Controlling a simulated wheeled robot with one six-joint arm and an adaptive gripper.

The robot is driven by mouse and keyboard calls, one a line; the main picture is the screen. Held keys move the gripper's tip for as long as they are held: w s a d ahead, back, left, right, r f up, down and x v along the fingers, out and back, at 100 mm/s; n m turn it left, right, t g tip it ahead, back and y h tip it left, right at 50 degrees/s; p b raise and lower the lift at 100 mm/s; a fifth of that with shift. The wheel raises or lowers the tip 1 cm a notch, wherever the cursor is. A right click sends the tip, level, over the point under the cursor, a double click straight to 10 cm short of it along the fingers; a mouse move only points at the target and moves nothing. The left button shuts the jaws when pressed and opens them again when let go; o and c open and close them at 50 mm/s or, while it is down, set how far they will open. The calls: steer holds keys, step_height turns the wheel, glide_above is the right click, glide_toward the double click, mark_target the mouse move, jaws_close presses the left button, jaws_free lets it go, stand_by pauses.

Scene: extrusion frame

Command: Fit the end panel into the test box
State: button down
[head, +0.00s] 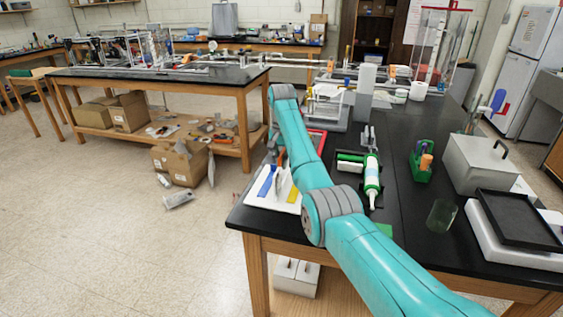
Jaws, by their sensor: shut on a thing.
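My teal arm reaches from the lower right across the black-topped bench (400,215) to a high joint over its left edge. Its far end folds down behind the upper link, so my gripper and whatever is in it are hidden. I cannot pick out the end panel. A pale, clear-sided frame (326,104) stands on the bench just right of the high joint; I cannot tell whether it is the test box. A tall clear panelled frame (437,45) stands at the bench's far right end.
A white tray (259,199) with blue and yellow items lies at the near left bench edge.

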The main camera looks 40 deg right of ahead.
steer(key=shift+f, duration=0.1)
steer(key=c, duration=1.3)
jaws_free()
steer(key=shift+o, duration=0.2)
